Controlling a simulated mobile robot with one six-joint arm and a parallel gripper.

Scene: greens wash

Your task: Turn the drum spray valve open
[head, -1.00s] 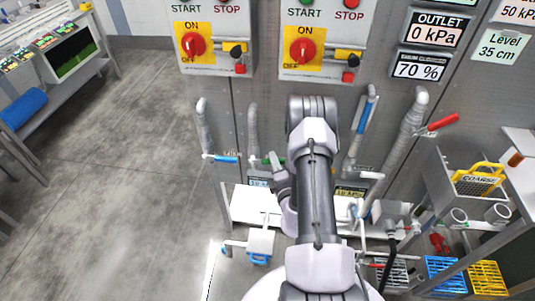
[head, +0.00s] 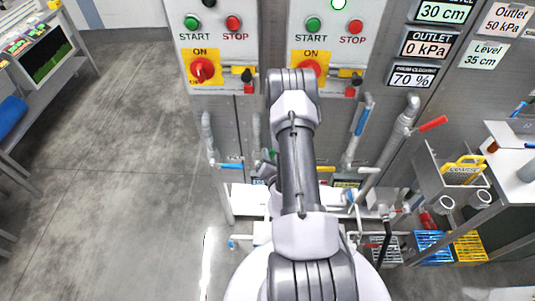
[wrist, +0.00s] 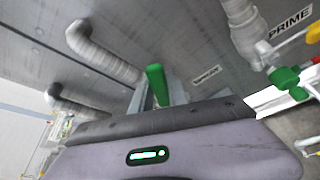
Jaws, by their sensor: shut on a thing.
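In the wrist view, a green valve handle (wrist: 156,80) stands up between the fingers of my gripper (wrist: 160,98), which is shut on it. The small label beside it is too blurred to read, so I cannot tell from the text which valve it is. In the head view only a small bit of green (head: 273,154) shows beside my arm, in front of the steel panel. My gripper (head: 266,172) is mostly hidden there behind my arm.
A second green valve (wrist: 285,78) sits near a PRIME label in the wrist view. The floor at left is clear.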

